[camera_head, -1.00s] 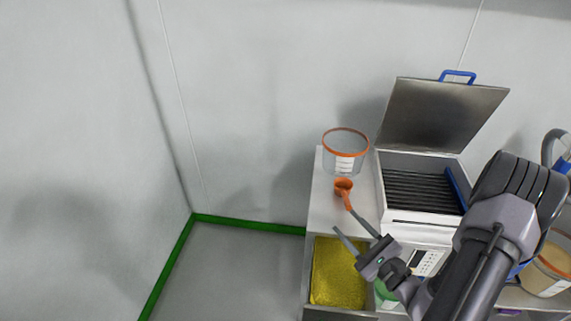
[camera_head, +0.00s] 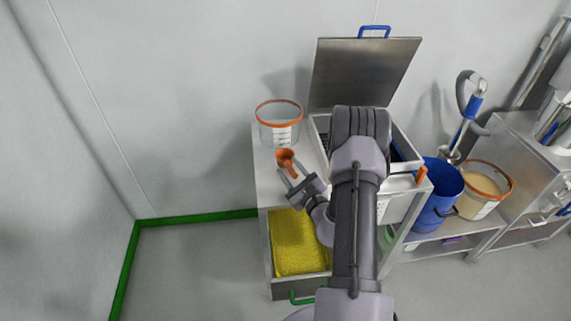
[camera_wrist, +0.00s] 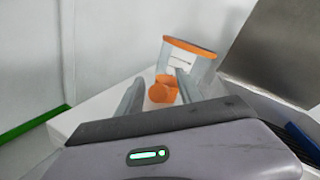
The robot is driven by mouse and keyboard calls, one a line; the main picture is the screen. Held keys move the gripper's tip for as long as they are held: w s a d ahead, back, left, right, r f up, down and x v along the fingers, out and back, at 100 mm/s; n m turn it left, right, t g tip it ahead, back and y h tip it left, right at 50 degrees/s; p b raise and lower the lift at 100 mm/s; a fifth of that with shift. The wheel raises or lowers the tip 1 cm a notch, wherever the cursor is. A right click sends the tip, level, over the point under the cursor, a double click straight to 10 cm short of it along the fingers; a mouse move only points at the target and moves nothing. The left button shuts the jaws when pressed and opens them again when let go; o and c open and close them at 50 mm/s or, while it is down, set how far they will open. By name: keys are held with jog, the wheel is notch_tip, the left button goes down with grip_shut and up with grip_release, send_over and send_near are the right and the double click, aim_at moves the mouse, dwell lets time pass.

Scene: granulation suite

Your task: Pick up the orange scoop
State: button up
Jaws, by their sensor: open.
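The orange scoop (camera_head: 286,158) lies on the white bench top, its round bowl toward the back and its handle toward my gripper. My gripper (camera_head: 289,174) is open, with one finger on each side of the scoop's handle. In the wrist view the scoop (camera_wrist: 162,90) shows between the two fingertips of my gripper (camera_wrist: 160,92). I cannot tell whether either finger touches it. The lower part of the handle is hidden by the gripper body.
A clear tub with an orange rim (camera_head: 279,125) stands just behind the scoop. A machine with a raised metal lid (camera_head: 361,72) is to the right, partly behind my arm. A yellow-filled drawer (camera_head: 300,243) is below the bench top. A blue bin (camera_head: 440,190) stands further right.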

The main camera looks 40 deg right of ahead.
jog(key=shift+w+d, duration=0.15)
jog(key=shift+w, duration=0.4)
grip_shut()
dwell(1.0)
